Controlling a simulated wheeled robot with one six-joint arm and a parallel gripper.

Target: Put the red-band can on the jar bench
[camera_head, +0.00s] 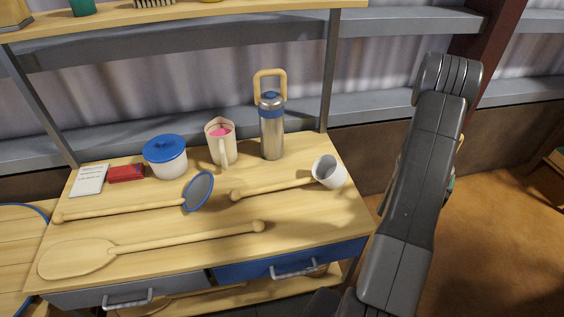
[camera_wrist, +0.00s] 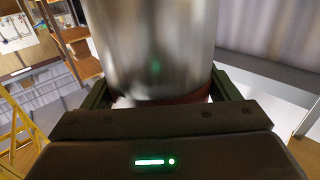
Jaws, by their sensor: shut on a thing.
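A large silvery can (camera_wrist: 155,40) fills the upper middle of the wrist view, close to the camera. A dark red band (camera_wrist: 190,98) runs around its lower part. My gripper (camera_wrist: 162,93) is shut on this can, with one dark green finger on each side of it. The top of the can is cut off by the picture edge. In the head view my arm hides most of the gripper, and I cannot make out the can there. I cannot identify the jar bench for certain in either view.
A wooden table (camera_head: 190,232) carries a steel flask (camera_head: 271,132), a cream jug (camera_head: 221,146), a blue-lidded pot (camera_head: 166,157), a white cup-headed ladle (camera_head: 329,172), a strainer and a paddle. Grey shelves stand behind it. Brown floor (camera_head: 500,235) is open right of my arm.

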